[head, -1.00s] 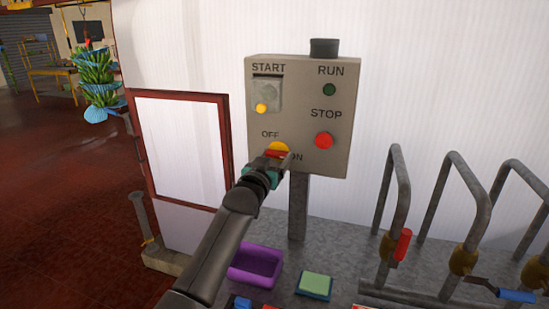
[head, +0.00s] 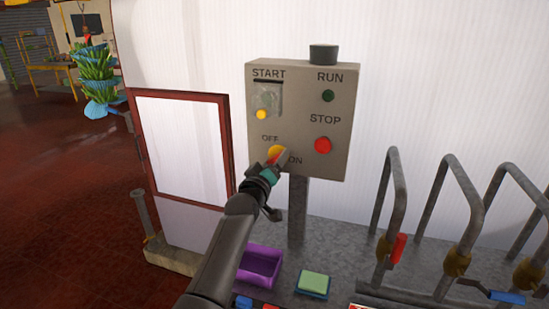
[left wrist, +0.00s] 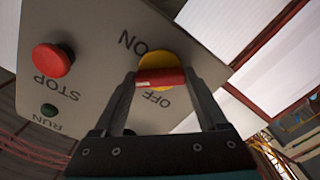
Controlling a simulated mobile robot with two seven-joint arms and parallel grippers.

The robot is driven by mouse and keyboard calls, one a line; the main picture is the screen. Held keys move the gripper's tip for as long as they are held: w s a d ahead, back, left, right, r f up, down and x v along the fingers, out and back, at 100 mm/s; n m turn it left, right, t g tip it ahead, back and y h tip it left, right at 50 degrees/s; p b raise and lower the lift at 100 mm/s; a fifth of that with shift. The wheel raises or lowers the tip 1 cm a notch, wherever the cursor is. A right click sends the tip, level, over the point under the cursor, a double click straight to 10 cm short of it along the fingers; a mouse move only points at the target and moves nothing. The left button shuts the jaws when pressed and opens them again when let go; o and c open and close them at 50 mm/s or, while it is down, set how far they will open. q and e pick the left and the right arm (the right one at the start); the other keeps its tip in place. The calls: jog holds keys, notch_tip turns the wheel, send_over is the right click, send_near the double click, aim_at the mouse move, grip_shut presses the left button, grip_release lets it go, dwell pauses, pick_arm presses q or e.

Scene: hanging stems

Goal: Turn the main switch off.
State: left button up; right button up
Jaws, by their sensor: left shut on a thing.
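The main switch is a yellow disc (head: 277,150) with a red handle (head: 274,158), low on the left of a grey control box (head: 335,168). OFF is printed above left of it and ON at its right. In the head view the handle looks slanted. My left gripper (head: 273,163) is shut on the handle and hides part of it. In the left wrist view the red handle (left wrist: 160,77) lies across between the two fingertips, in front of the yellow disc (left wrist: 153,62). The lettering is upside down there. My right gripper is not in view.
The box also has a red STOP button (head: 323,145), a dark green RUN lamp (head: 328,96) and a covered START button (head: 262,114). Below are a purple tray (head: 260,264) and a green pad (head: 313,282). Bent pipes (head: 384,192) with valve levers stand at the right.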

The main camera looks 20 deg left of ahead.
pick_arm(q)
jog(key=n+p, duration=0.1)
jog(key=n, duration=0.3)
jog(key=shift+n, duration=0.4)
jog(key=n, duration=0.5)
jog(key=shift+p, duration=0.3)
jog(key=o, duration=1.3)
jog(key=shift+s, duration=0.1)
jog(key=shift+s+p, duration=0.55)
jog(key=shift+p, duration=0.05)
jog(key=s+p, duration=0.5)
jog(key=s, duration=0.9)
jog(key=shift+a+p, duration=0.25)
jog(key=shift+p, duration=0.05)
